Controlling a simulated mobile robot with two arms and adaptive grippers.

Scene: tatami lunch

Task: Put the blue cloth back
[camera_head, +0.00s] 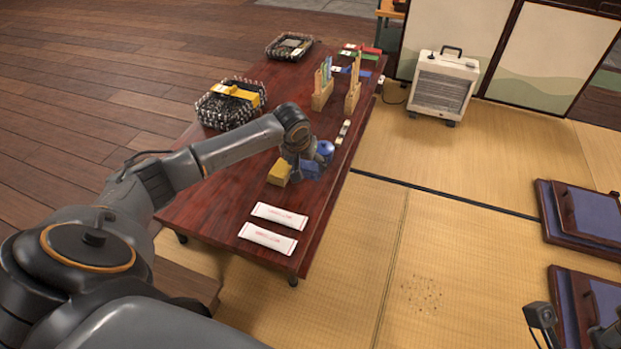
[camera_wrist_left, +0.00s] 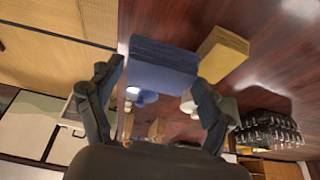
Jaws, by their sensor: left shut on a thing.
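The blue cloth (camera_head: 311,169) is a folded block near the right edge of the low dark-red table (camera_head: 215,205). My left gripper (camera_head: 300,157) is over it and shut on it. In the left wrist view the blue cloth (camera_wrist_left: 162,65) sits between the fingertips of my left gripper (camera_wrist_left: 158,80). A folded yellow cloth (camera_head: 279,173) lies just to its left, and it also shows in the left wrist view (camera_wrist_left: 222,55). Whether the blue cloth touches the table is hard to tell. Dark parts at the lower right edge may be my right gripper, mostly cut off.
Two white packets (camera_head: 268,238) lie at the near end. A blue round item (camera_head: 325,149) is close beside my gripper. Wooden holders (camera_head: 322,94) and a black basket with a yellow item (camera_head: 229,104) stand farther back. A heater (camera_head: 444,86) and cushions (camera_head: 590,214) are on the tatami.

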